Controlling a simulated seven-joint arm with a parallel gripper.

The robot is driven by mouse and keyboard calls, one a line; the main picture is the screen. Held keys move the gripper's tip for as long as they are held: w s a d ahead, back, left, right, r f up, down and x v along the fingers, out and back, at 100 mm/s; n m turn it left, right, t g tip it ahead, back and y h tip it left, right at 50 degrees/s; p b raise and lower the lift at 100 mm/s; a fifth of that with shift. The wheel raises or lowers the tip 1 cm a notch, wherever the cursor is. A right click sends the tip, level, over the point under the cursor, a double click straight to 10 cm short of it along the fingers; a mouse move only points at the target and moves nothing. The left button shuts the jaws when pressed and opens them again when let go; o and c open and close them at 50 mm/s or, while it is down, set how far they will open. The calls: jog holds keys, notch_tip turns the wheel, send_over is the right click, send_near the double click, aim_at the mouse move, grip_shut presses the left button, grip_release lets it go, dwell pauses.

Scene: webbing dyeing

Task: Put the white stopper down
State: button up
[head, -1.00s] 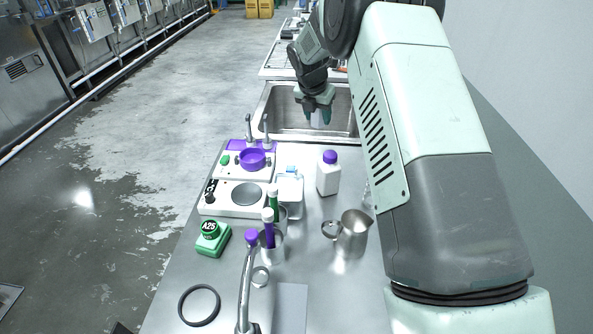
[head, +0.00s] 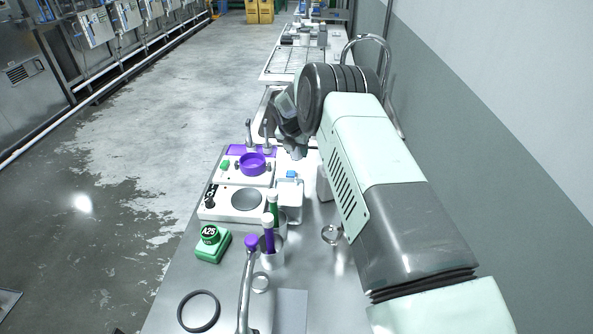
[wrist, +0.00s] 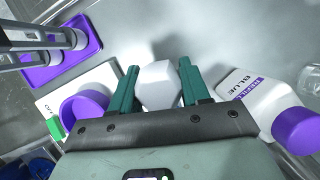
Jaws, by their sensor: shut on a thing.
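The white stopper (wrist: 158,84) is a pale, faceted block between the two green fingers of my gripper (wrist: 157,88) in the wrist view. My gripper is shut on it. In the head view my gripper (head: 297,150) hangs over the far part of the steel counter, near the sink's front edge and right of the purple dish. The stopper is barely visible there. Its height above the counter is hard to tell.
The purple dish (head: 252,164) and a white hotplate (head: 222,206) are on the left. A clear jar (head: 289,200) and purple and green tubes stand nearer. My arm hides the counter's right.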

jog(key=shift+f, duration=3.55)
jog(key=shift+f, duration=0.15)
jog(key=o, duration=1.2)
jog(key=shift+c, duration=0.2)
